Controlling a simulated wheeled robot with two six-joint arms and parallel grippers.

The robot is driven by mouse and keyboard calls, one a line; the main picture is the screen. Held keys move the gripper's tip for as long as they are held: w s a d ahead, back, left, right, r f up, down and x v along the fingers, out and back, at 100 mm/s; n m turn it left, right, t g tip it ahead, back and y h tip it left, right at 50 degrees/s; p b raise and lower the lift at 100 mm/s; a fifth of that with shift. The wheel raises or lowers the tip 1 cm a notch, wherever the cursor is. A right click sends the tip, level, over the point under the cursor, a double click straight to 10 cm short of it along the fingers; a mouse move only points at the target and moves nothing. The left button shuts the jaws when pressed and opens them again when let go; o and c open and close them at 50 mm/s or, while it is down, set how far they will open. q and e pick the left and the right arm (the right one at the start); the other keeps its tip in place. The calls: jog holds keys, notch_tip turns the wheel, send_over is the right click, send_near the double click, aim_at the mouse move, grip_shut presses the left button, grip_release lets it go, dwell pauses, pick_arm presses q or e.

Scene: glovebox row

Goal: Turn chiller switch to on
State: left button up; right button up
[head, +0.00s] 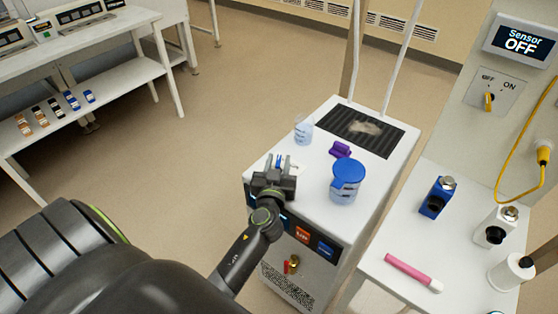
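The white cabinet (316,168), which looks like the chiller, stands in the middle with a dark panel along its upper front edge. An orange-red label (302,235) and a blue label (326,250) show on that panel. The panel's left part is hidden behind my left gripper, and I cannot make out the chiller switch. My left gripper (280,165) is at the cabinet's front left top edge. Its fingers look apart, with a small blue and white thing showing between and beyond them; I cannot tell if it touches. My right gripper is not in view.
A blue-lidded jug (346,183), purple object (340,149) and clear beaker (303,131) stand on the cabinet. At right, a yellow OFF/ON knob (489,99) sits below a display (521,41) reading "Sensor OFF". A side table (455,275) holds bottles and a pink tube (408,270).

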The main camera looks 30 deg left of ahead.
pick_arm(q)
grip_shut()
